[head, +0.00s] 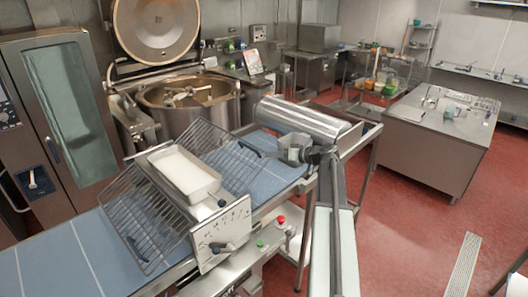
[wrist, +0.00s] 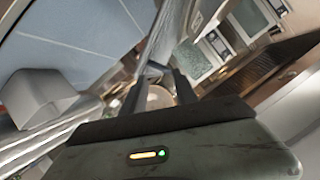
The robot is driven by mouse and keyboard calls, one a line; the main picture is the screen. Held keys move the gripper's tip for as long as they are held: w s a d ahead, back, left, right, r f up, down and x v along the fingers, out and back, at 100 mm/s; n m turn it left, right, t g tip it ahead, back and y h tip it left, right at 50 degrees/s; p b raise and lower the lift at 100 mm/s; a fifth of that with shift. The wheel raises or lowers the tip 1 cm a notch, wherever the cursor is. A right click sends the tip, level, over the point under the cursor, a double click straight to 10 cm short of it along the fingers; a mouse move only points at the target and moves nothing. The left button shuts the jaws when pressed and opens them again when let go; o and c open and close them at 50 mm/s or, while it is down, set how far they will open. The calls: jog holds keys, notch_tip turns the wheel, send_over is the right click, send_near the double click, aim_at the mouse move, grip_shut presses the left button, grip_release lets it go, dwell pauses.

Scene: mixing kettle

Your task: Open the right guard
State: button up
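The dough sheeter has a white tray-topped centre (head: 184,172) with a wire guard on each side. The right guard (head: 222,146) is a wire grille that slopes over the blue belt right of the centre. It looks lowered. The left guard (head: 140,228) slopes over the belt on the other side. My gripper (head: 297,150) is to the right of the right guard, near the belt's right end, and appears apart from it. In the wrist view my gripper (wrist: 160,88) has its dark fingers apart.
A steel roller (head: 305,118) lies across the belt's right end, close to my gripper. The mixing kettle (head: 190,100) stands behind with its lid up. A tall oven (head: 65,120) is at left. A steel counter (head: 425,140) is at right, with open red floor (head: 410,225) before it.

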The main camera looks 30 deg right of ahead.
jog(key=shift+s+d, duration=0.15)
jog(key=shift+s, duration=0.25)
